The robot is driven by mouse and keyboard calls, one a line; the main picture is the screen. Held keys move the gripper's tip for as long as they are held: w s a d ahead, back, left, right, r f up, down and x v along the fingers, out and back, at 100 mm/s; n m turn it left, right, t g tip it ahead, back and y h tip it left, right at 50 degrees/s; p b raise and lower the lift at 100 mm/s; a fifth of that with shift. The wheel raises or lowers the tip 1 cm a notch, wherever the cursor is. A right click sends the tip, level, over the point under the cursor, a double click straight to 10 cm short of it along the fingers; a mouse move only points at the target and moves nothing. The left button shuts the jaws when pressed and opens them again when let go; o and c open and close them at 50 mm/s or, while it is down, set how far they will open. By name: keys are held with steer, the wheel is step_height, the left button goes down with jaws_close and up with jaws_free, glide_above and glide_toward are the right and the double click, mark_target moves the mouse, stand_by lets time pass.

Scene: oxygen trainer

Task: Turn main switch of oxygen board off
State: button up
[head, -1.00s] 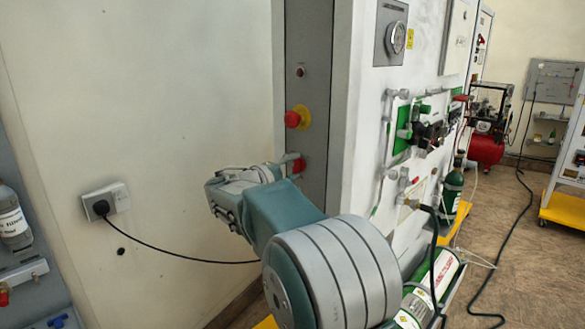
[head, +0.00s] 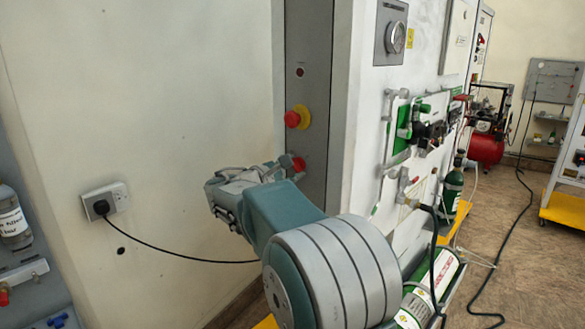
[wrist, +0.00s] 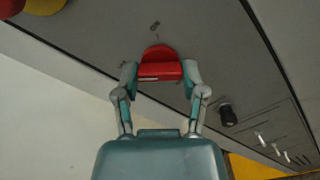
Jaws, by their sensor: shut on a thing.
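The main switch is a red knob (head: 299,164) low on the grey side panel of the oxygen board. It also shows in the wrist view as a red handle (wrist: 159,70) with a rounded red part behind it. My gripper (wrist: 160,77) is shut on this handle, one fingertip at each end. In the head view my gripper (head: 284,162) reaches the switch from the left, and its fingers partly hide the switch.
A red emergency button (head: 293,119) on a yellow ring sits just above the switch. A black knob (wrist: 227,115) is on the panel in the wrist view. A wall socket (head: 106,201) with a black cable is at left. A green cylinder (head: 432,285) lies at lower right.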

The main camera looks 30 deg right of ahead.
steer(key=shift+f, duration=0.3)
steer(key=o, duration=1.1)
steer(key=shift+o, duration=0.2)
steer(key=shift+w+r, duration=0.1)
steer(key=shift+r, duration=0.1)
steer(key=v, duration=1.2)
